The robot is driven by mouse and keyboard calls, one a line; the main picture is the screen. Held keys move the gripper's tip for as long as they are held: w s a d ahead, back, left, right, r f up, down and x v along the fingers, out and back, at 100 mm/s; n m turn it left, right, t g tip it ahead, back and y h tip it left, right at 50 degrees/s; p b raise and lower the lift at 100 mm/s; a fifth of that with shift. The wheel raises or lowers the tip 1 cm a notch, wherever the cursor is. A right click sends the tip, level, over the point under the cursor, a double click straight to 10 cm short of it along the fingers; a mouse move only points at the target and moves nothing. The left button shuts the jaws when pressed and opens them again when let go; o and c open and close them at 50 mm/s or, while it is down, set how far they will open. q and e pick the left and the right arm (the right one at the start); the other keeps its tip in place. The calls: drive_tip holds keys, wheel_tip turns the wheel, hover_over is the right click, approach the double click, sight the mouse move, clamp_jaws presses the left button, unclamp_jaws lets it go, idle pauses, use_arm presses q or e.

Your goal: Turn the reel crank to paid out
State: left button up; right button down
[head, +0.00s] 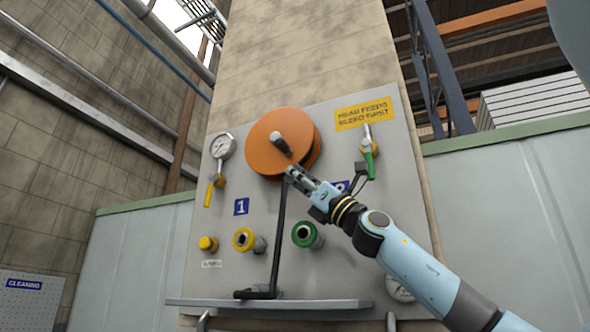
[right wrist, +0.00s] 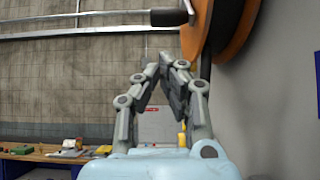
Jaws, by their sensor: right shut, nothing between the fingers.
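The orange reel (head: 262,150) is mounted high on the grey panel. Its crank (head: 280,144) is a dark arm with a pale-ended knob, pointing to the upper left on the reel face. My right gripper (head: 291,172) is shut and empty just below the reel's lower right edge, apart from the crank knob. In the right wrist view, the fingers (right wrist: 166,62) are closed together, with the reel (right wrist: 205,28) to their upper right and the crank (right wrist: 170,17) above them. My left gripper is out of view.
The panel (head: 330,275) carries a gauge (head: 222,147), yellow (head: 244,240) and green (head: 305,234) couplings, a green-handled valve (head: 368,160) and a yellow sign (head: 364,113). A black hose (head: 278,240) hangs below the reel to a ledge (head: 330,303).

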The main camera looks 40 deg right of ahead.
drive_tip(key=p+x, duration=0.2)
drive_tip(key=x, duration=0.1)
drive_tip(key=p+x, duration=0.3)
drive_tip(key=x, duration=0.1)
drive_tip(key=shift+d+r, duration=0.1)
drive_tip(key=shift+d, duration=0.15)
drive_tip(key=shift+w+a+r+p, duration=0.2)
drive_tip(key=shift+w+p, duration=0.2)
drive_tip(key=shift+w, duration=0.1)
